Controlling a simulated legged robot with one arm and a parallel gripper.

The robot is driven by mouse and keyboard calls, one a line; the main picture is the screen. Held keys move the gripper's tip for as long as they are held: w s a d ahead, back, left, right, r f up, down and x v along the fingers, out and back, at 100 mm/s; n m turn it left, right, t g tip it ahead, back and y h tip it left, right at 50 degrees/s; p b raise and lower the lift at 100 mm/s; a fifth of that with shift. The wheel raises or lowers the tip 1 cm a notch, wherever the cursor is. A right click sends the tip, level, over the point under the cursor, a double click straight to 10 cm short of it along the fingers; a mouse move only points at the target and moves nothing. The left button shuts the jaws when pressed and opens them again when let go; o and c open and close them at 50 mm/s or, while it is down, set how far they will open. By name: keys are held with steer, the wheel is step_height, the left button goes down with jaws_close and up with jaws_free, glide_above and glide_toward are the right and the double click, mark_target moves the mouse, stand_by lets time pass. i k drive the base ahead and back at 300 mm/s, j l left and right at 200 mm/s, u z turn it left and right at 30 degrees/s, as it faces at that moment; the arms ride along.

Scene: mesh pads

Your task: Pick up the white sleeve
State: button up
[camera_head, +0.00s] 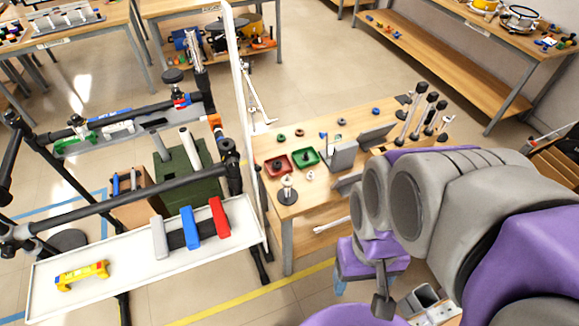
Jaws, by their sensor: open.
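A white upright tube (191,149) stands on a green box at left, beside a grey one. A pale grey-white block (158,237) stands on the white tray (100,245), left of a blue block (190,229) and a red block (220,217), with dark material between. I cannot tell for sure which white piece is the sleeve. My gripper (383,300) is at lower centre right, open and empty, apart from the tray and the green box. Its fingers are only partly visible.
A yellow piece (82,275) lies on the tray's left. Black rails (110,200) cross above the tray. A white post (238,90) stands between the rack and the wooden table (290,215), which holds red and green bins and grey plates. Floor is clear below centre.

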mark_target(310, 176)
steer(key=z, duration=1.45)
steer(key=k+j+z, duration=0.25)
steer(key=j, duration=0.35)
steer(key=k+j+z, duration=0.3)
steer(key=j, duration=0.25)
steer(key=k+j+z, duration=0.25)
steer(key=k+j, duration=0.1)
steer(key=j, duration=0.1)
